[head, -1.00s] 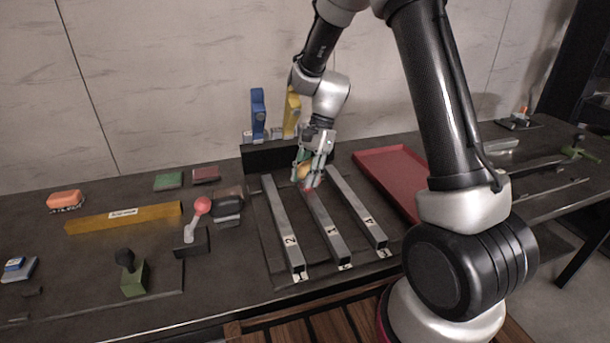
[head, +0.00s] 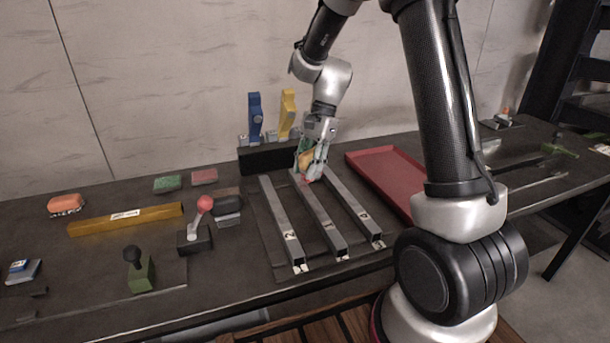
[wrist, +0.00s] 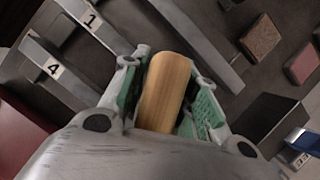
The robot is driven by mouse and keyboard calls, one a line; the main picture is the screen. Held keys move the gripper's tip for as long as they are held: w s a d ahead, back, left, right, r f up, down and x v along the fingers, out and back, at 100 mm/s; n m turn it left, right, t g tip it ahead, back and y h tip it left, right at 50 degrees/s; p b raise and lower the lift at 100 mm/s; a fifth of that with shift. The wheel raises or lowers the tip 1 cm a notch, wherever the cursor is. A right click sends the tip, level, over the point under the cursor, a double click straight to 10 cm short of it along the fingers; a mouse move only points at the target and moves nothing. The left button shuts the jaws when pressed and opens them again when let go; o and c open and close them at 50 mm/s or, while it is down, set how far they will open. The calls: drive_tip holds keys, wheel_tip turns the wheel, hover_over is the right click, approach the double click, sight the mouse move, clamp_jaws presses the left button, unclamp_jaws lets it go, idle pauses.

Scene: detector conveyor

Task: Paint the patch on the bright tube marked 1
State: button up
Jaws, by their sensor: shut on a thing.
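Three grey square tubes lie side by side on a dark mat. The middle one is the tube marked 1 (head: 320,211); its label (wrist: 90,18) shows in the wrist view. My gripper (head: 312,167) is over the far part of this tube. It is shut on a wooden handle (wrist: 166,90), with green pads on both sides. A small red spot (head: 308,181) shows below the fingers at the tube; I cannot tell whether it is the tool's tip or paint. The patch and any contact are hidden by the gripper.
The tube marked 2 (head: 282,223) lies to the left and the tube marked 4 (wrist: 54,69) on the other side. A red tray (head: 385,176) is at the right. Blue (head: 255,116) and yellow (head: 288,112) upright tools stand behind. A red-knobbed lever (head: 204,204) is at the left.

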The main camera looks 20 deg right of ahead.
drive_tip(key=shift+r, duration=1.45)
